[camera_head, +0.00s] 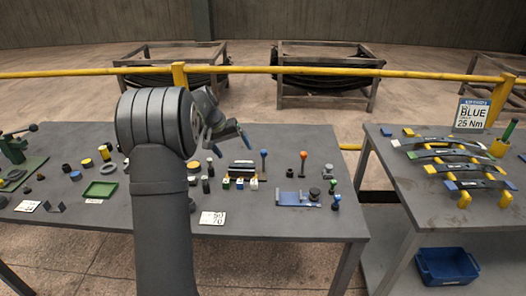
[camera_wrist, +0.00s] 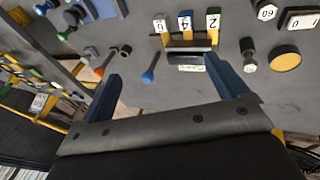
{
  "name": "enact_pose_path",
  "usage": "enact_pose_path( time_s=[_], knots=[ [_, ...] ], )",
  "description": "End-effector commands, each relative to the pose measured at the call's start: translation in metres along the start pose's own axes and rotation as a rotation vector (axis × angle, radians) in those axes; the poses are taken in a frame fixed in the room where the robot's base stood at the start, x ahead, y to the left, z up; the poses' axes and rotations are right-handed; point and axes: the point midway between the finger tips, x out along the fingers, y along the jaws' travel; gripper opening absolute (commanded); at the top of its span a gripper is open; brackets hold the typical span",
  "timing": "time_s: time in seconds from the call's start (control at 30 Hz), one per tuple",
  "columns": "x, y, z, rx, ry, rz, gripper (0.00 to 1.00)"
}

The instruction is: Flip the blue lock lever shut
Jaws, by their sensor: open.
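The blue lever (camera_head: 264,154) stands upright on the grey workbench, with a blue knob on a thin stem. It also shows in the wrist view (camera_wrist: 150,74), between my fingers in the picture and apart from both. My gripper (camera_head: 232,145) is open and empty, above the bench and left of the blue lever in the head view. In the wrist view its two blue fingers (camera_wrist: 162,70) are spread wide. Whether the lever's base is locked cannot be told.
An orange-knobbed lever (camera_head: 303,156) stands to the right. A blue plate fixture (camera_head: 291,199) lies in front. Numbered blocks in a rack (camera_wrist: 185,47) sit close to the blue lever. A side table (camera_head: 395,160) bears curved springs. A blue bin (camera_head: 447,267) is below it.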

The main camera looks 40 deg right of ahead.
Motion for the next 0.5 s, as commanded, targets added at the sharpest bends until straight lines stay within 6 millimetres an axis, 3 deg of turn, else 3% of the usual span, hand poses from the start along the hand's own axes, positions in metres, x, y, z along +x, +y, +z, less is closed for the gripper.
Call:
enact_pose_path(
  time_s=[0.07,0.43,0.5],
  knots=[
    [0.002,0.001,0.001,-0.001,-0.001,0.011,0.74],
    [0.04,0.021,0.018,-0.051,0.023,0.326,0.02],
    [0.046,0.025,0.02,-0.072,0.045,0.401,0.0]
  ],
)
